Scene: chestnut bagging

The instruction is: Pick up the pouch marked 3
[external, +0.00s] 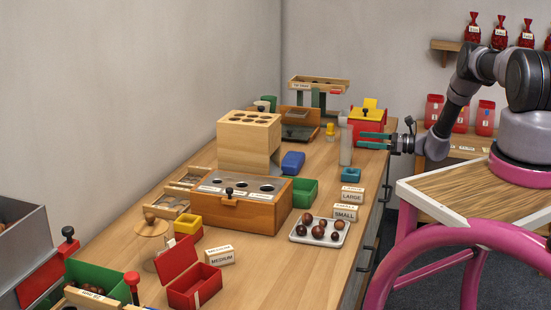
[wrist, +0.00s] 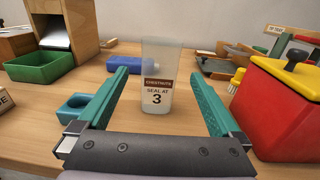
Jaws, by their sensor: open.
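The pouch marked 3 (wrist: 158,60) stands upright on the wooden table, pale and translucent, with a brown-and-white label reading "CHESTNUTS SEAL AT 3". In the external view the pouch (external: 346,148) stands near the table's right edge, just left of my fingertips. My gripper (external: 359,140) is open and empty, with teal fingers reaching left over that edge. In the wrist view the pouch is centred in the gap between the fingers, with room on both sides. I see no contact.
A blue holder (wrist: 78,108) sits by the left finger. A red box with a yellow lid (wrist: 287,105) stands close to the right finger. A blue block (wrist: 124,65) lies behind the pouch. A green bin (wrist: 40,67) is at left. Bare table lies around the pouch's base.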

